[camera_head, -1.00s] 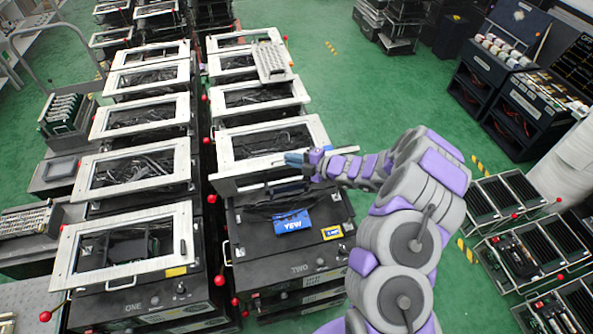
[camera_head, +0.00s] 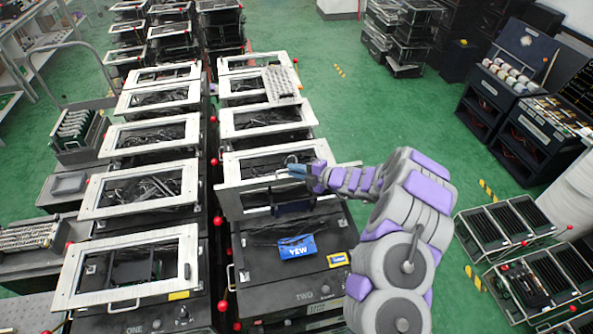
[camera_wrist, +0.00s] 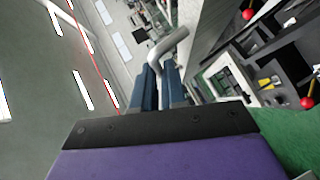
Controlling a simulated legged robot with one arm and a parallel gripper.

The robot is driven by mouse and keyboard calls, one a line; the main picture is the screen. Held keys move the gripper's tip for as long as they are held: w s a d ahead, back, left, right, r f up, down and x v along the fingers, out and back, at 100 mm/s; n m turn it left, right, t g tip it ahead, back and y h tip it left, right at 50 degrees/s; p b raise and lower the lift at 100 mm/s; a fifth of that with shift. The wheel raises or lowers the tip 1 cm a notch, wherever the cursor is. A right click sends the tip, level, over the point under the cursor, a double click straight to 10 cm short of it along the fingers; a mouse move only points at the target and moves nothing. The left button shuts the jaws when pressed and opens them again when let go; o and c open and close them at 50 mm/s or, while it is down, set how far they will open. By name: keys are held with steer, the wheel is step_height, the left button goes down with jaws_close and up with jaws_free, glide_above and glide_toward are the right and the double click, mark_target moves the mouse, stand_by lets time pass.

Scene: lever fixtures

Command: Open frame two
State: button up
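Frame two (camera_head: 231,208) is a pale metal frame hinged on the dark box marked TWO (camera_head: 291,263). It stands tilted up, well off the top of the box, and is seen nearly edge-on. My gripper (camera_head: 297,168) is at its upper edge. In the wrist view, my gripper's two blue fingers (camera_wrist: 160,85) are close together around a bent grey metal handle (camera_wrist: 168,44). They look closed on it, though the contact is partly hidden. A blue YEW label (camera_head: 297,247) and a yellow label (camera_head: 338,259) lie on the box's top.
Box ONE's frame (camera_head: 78,263) lies flat at the left. More framed boxes stand in two rows behind, with red-ball levers (camera_head: 217,221) between the rows. Dark racks (camera_head: 520,237) stand on the right. Green floor (camera_head: 370,120) is open behind my arm.

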steer(key=o, duration=0.4)
steer(key=b+v, duration=0.1)
steer(key=v, duration=1.6)
steer(key=shift+d+b, duration=0.2)
steer(key=shift+b, duration=0.1)
